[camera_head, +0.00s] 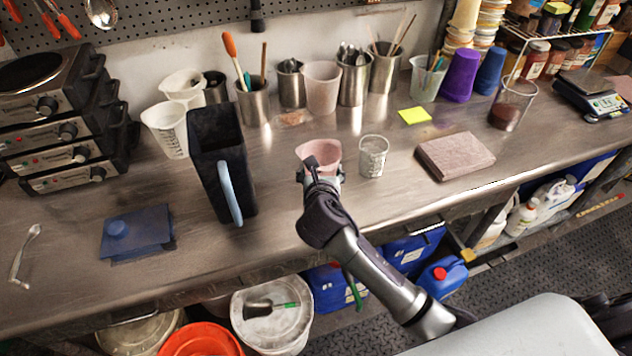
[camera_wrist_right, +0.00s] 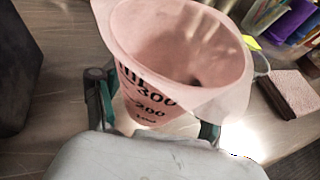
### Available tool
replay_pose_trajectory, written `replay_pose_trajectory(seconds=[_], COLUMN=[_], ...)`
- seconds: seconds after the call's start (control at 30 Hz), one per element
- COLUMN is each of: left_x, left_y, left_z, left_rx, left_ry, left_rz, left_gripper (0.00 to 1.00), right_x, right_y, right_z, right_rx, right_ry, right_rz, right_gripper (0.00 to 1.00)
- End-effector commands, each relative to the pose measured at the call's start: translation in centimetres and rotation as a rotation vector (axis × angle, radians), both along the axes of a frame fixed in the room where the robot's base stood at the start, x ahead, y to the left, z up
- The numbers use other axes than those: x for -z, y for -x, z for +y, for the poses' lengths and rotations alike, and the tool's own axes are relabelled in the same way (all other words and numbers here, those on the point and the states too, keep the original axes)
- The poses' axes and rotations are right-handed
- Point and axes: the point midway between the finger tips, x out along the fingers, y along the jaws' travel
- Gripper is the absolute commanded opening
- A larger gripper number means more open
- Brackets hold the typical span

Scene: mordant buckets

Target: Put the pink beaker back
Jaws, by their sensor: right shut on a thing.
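The pink beaker (camera_head: 319,152) is at the middle of the steel counter (camera_head: 300,232). It also fills the middle of the right wrist view (camera_wrist_right: 150,95), with black volume marks on its side. My right gripper (camera_head: 320,174) is shut on the beaker, one finger on each side of it. In the right wrist view, my right gripper (camera_wrist_right: 155,122) has its fingers at the beaker's left and right. The beaker looks upright or slightly tilted. I cannot tell whether its base touches the counter. My left gripper is not in view.
A small clear beaker (camera_head: 373,156) stands just right of the pink beaker. A tall black container (camera_head: 220,160) with a blue handle stands to the left. A brown folded cloth (camera_head: 454,155) lies to the right. Metal cups and a pale beaker (camera_head: 321,88) line the back.

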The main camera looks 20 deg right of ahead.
Motion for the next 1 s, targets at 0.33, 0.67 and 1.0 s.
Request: replay_pose_trajectory(seconds=[0.33, 0.67, 1.0], left_x=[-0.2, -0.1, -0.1], left_y=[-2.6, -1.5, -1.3], left_z=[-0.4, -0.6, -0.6], left_rx=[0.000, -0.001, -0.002], left_ry=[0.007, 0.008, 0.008], left_rz=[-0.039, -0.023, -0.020], left_gripper=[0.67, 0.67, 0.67], right_x=[3.5, 4.7, 5.0], right_y=[-0.8, -0.9, -0.8], right_z=[0.8, 0.8, 0.8], right_rx=[-0.002, -0.002, -0.002], right_ry=[0.000, -0.001, 0.000], right_rz=[0.004, 0.000, 0.000], right_gripper=[0.30, 0.30, 0.97])
